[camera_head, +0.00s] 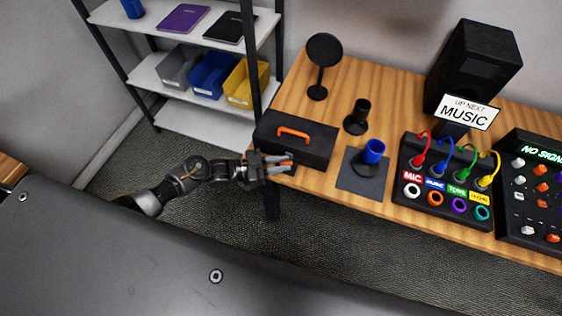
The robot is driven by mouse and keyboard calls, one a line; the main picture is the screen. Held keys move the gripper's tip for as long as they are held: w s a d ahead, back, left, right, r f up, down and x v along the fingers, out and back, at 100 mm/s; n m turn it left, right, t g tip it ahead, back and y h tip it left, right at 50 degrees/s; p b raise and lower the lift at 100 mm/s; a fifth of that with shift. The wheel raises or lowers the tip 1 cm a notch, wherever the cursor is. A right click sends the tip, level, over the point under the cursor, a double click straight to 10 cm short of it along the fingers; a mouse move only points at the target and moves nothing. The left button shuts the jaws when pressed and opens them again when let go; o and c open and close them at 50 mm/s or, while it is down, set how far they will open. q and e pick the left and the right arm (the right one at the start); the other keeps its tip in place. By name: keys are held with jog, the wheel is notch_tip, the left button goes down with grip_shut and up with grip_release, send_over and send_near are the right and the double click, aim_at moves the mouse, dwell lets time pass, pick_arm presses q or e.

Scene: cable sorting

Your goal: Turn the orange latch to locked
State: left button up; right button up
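A black case (310,152) with an orange carry handle (293,132) on top sits at the left end of the wooden table. A small orange piece, probably the latch (284,163), shows low on the front of the case, partly hidden by my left gripper. My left gripper (283,165) comes in from the left, with its fingertips at this orange piece. The fingers are small and overlap the case, so I cannot tell whether they are closed on it or whether the latch is turned. My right gripper is out of view.
A blue cup (373,152) on a dark mat (362,180), a black cup-like holder (357,117) and a round black stand (323,60) are near the case. A cable panel (450,200) is further right.

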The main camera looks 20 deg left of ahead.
pick_arm(q)
jog(key=shift+d, duration=0.1)
grip_shut()
